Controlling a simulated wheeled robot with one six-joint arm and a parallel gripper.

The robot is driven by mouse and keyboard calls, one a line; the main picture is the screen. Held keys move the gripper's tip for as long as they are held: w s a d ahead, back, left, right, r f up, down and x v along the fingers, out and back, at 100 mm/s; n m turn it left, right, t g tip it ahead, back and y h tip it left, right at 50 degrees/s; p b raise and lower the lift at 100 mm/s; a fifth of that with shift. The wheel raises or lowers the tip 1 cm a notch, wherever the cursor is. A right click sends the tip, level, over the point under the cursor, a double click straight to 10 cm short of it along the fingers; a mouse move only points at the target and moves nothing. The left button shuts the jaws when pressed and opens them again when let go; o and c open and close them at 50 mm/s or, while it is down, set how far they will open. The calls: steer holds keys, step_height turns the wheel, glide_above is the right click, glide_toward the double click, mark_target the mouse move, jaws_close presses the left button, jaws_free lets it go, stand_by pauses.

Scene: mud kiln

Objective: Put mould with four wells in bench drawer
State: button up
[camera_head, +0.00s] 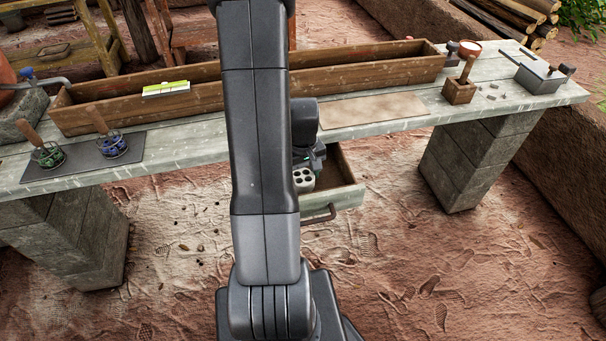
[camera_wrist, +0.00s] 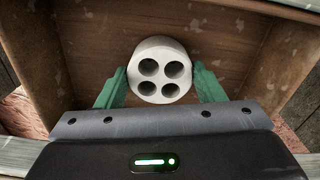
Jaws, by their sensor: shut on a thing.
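The mould with four wells (camera_wrist: 160,70) is a pale round block with four dark holes. My gripper (camera_wrist: 160,88) is shut on it, with a green finger at each side. It also shows in the head view (camera_head: 303,179), small and partly hidden by my arm. The bench drawer (camera_head: 347,193) is pulled open under the bench, with a dark handle at its front. In the wrist view the mould is over the drawer's wooden interior (camera_wrist: 95,45), between the side walls. I cannot tell whether the mould touches the drawer floor.
The grey bench top (camera_head: 405,122) is above the drawer. It bears a long wooden trough (camera_head: 350,75), a brown mat (camera_head: 375,108), a wooden block with a handle (camera_head: 460,88) and a grey box (camera_head: 540,78). A dark mat (camera_head: 75,160) with two wire holders lies at left.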

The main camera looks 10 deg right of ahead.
mark_target(303, 177)
steer(key=shift+f, duration=0.1)
steer(key=o, duration=1.1)
step_height(303, 177, up, 12)
steer(key=shift+r+p, duration=0.2)
steer(key=shift+p, duration=0.45)
